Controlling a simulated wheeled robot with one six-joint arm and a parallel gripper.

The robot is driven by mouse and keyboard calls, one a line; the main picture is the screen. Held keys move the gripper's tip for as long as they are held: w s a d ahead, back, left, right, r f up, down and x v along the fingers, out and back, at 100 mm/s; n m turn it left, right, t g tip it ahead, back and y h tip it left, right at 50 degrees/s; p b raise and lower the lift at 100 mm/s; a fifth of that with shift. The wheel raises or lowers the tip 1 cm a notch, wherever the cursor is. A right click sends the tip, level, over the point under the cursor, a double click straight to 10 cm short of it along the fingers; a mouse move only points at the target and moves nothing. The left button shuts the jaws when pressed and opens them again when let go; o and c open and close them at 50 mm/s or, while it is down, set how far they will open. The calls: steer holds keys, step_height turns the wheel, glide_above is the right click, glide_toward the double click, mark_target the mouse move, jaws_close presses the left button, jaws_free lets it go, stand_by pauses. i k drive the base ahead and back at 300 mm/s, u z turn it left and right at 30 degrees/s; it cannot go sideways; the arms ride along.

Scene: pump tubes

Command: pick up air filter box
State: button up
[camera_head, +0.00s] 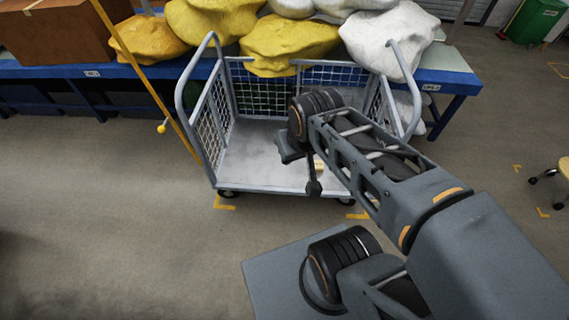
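No box that I can clearly identify as the air filter box is in view. A large brown cardboard box (55,32) sits at the far left on the blue table, cut off by the picture edge; I cannot read a label on it. My gripper (303,170) hangs over the grey mesh-sided cart (250,165), in front of its bed. Its dark finger parts show below the wrist, and I cannot tell whether they are apart or closed. My arm hides the right part of the cart bed.
Yellow sacks (285,45) and white sacks (390,38) lie on the blue table (455,78) behind the cart. A yellow pole (150,88) stands left of the cart. A yellow stool (563,167) is at the right edge. The floor at left is clear.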

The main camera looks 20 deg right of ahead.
mark_target(319, 165)
steer(key=u, duration=0.35)
steer(key=i, duration=1.25)
steer(key=z, duration=0.6)
